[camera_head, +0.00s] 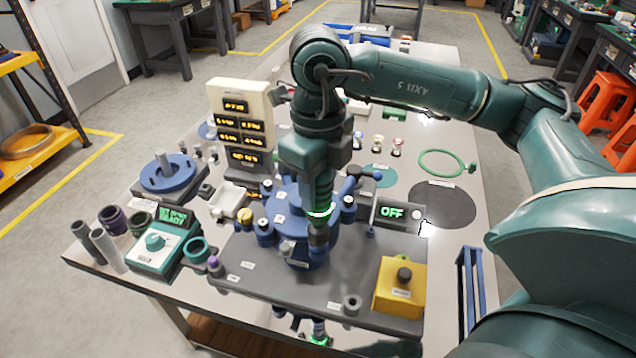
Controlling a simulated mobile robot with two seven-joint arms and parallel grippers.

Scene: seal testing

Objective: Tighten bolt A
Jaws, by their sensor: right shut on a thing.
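A round blue flange fixture (302,250) stands on a grey plate near the front of the table. Several small posts or bolts stand around its rim, with small labels; I cannot read which one is bolt A. My right gripper (318,236) points down over the front right part of the fixture, below a glowing green ring on my wrist. It is shut on a small dark piece, mostly hidden, so I cannot tell whether this piece touches a bolt. The arm and gripper cover the fixture's middle and back right.
A cream display tower (243,120) stands behind left. The grey disc (443,205) at right is bare.

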